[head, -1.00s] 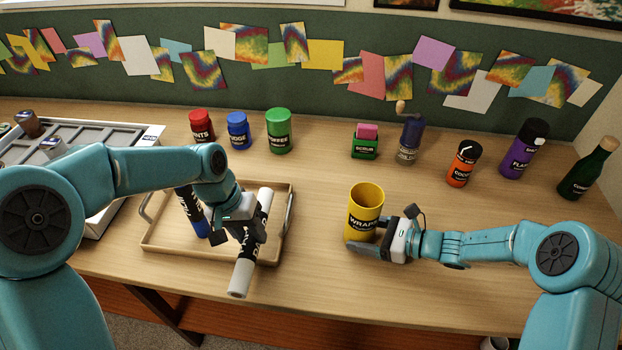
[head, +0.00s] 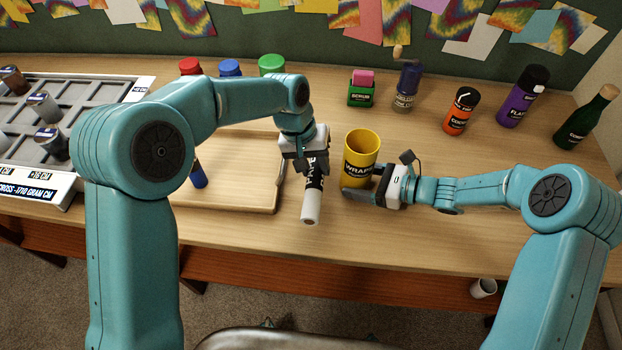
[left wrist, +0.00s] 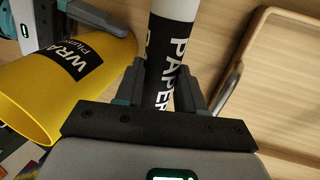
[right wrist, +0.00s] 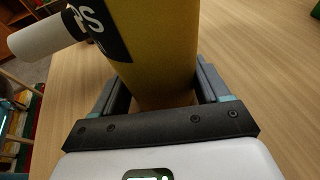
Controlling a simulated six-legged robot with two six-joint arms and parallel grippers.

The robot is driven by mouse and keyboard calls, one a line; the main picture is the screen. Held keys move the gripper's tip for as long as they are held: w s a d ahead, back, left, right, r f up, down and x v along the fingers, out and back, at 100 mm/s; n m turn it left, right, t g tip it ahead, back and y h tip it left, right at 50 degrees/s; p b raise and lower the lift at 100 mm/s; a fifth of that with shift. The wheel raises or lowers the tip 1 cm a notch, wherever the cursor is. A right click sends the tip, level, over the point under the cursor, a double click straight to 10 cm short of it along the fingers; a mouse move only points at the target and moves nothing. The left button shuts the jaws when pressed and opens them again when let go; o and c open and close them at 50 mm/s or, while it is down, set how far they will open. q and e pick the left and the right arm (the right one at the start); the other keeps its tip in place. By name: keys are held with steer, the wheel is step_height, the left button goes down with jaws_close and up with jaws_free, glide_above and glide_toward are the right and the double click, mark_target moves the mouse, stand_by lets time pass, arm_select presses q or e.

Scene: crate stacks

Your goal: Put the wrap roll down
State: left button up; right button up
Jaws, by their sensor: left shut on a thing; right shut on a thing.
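The wrap roll (head: 311,207) is a white tube with a black label reading PAPER. My left gripper (head: 309,168) is shut around it, between the tray and the yellow holder; the roll also shows in the left wrist view (left wrist: 171,55) and the right wrist view (right wrist: 45,38). Its near end points towards the front edge. I cannot tell whether it touches the table. The yellow open-topped holder (head: 361,160), labelled WRAPS, stands upright right of the roll. My right gripper (head: 362,194) is shut on the holder's lower part, which fills the space between the fingers (right wrist: 160,98).
A wooden tray (head: 262,203) lies left of the roll, holding a blue item (head: 198,177) partly hidden by my left arm. A scrub box (head: 361,96), a grinder (head: 406,90) and several bottles stand behind. The table front right of the roll is clear.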

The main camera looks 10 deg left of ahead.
mark_target(314, 178)
arm_select(q)
steer(key=shift+f, duration=2.65)
